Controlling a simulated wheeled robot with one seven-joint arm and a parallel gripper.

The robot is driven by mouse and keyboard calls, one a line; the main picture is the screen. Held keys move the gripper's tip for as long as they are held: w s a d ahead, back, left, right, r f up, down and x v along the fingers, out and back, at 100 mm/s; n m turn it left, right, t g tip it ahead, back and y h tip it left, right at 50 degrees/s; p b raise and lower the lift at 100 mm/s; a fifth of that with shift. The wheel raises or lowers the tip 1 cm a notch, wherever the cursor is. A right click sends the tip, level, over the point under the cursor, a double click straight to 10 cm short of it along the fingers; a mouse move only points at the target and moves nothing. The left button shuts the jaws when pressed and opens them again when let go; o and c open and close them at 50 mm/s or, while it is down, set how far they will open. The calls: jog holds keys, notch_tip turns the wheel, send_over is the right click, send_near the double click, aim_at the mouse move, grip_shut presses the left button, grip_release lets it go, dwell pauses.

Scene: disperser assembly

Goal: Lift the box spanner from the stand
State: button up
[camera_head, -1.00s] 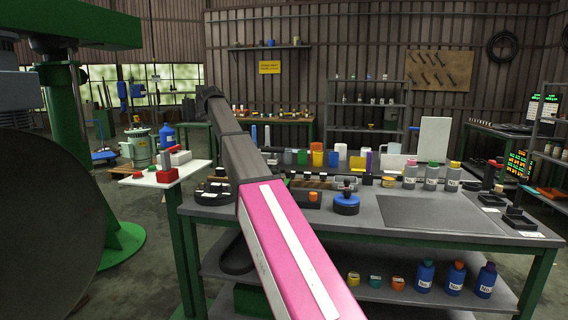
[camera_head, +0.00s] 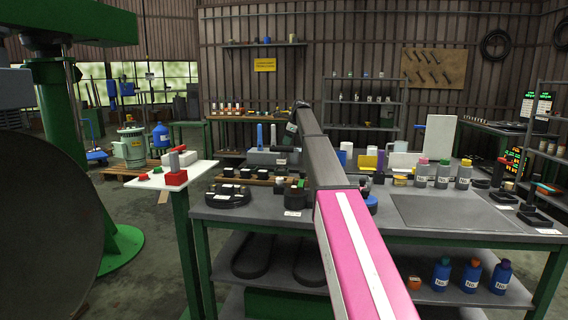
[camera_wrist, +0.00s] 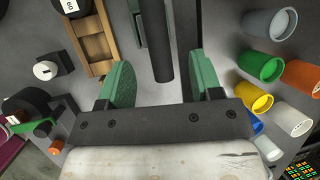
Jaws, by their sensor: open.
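In the wrist view, my gripper (camera_wrist: 163,85) is open, its two green fingers wide apart. A long dark grey tube (camera_wrist: 162,45), which looks like the box spanner, runs down from the top edge between the fingers. Gaps show on both sides, so neither finger seems to touch it. Its far part is cut off by the frame, and I cannot make out its stand for certain. In the head view, my gripper (camera_head: 292,130) is small and dark over the back of the workbench (camera_head: 270,226). I cannot pick out the spanner there; my arm hides part of the bench.
In the wrist view, several coloured cups, one of them green (camera_wrist: 258,63), stand to the right. A wooden rack (camera_wrist: 88,38) is at the upper left. In the head view, labelled bottles (camera_head: 442,175) stand on the bench's right side, beside a clear grey plate (camera_head: 445,210).

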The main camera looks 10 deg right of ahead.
aim_at(282, 149)
jog(key=shift+a+x, duration=0.2)
jog(key=shift+x, duration=1.5)
jog(key=shift+a+x, duration=0.2)
jog(key=shift+x, duration=1.55)
jog(key=shift+r, duration=0.25)
grip_shut()
